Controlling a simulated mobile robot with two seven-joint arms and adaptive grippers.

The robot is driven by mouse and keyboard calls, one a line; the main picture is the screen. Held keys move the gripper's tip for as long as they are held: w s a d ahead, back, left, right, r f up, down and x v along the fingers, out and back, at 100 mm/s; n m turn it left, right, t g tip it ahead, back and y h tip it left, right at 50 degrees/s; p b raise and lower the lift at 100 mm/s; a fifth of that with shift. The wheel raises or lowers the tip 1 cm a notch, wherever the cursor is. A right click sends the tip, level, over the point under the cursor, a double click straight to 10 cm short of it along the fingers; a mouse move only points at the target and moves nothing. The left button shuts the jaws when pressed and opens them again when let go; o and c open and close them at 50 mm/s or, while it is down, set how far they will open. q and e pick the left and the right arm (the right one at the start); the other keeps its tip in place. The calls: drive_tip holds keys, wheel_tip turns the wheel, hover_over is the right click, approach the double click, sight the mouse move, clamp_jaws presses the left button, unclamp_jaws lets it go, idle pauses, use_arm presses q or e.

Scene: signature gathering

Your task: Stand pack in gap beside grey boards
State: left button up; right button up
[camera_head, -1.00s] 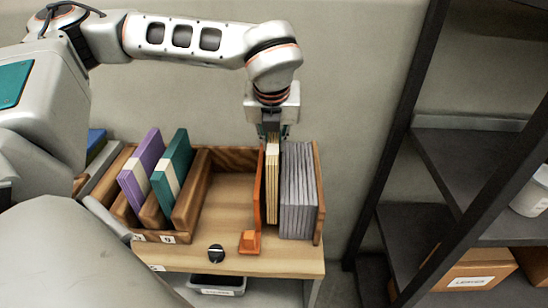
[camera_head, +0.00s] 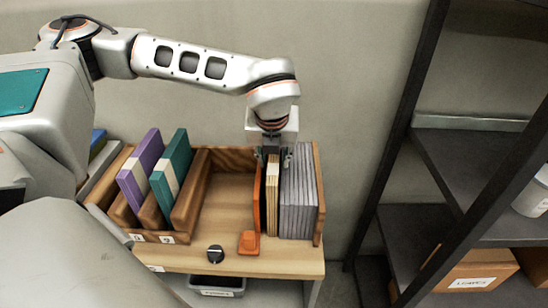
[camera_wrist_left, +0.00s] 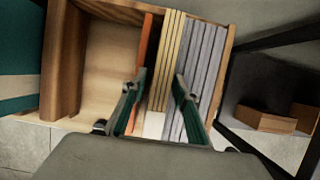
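The cream pack (camera_head: 272,205) stands upright in the narrow gap between the orange divider (camera_head: 257,200) and the grey boards (camera_head: 298,195). It also shows in the left wrist view (camera_wrist_left: 167,60), with a white lower end. My left gripper (camera_head: 272,158) is over the pack's top. In the left wrist view its fingers (camera_wrist_left: 160,92) are spread, one on each side of the pack, with a visible space at the left finger. The right fingertip overlaps the grey boards in view; contact there cannot be told. My right gripper is not in view.
Purple (camera_head: 140,175) and teal (camera_head: 173,172) binders stand in wooden slots at left. The tray between is empty. A dark shelf (camera_head: 440,150) stands right.

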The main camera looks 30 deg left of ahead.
use_arm(q)
drive_tip(key=shift+r, duration=0.1)
drive_tip(key=shift+r, duration=0.2)
drive_tip(key=v, duration=1.1)
drive_tip(key=shift+s+r, duration=0.15)
drive_tip(key=shift+r, duration=0.2)
drive_tip(key=shift+d, duration=0.15)
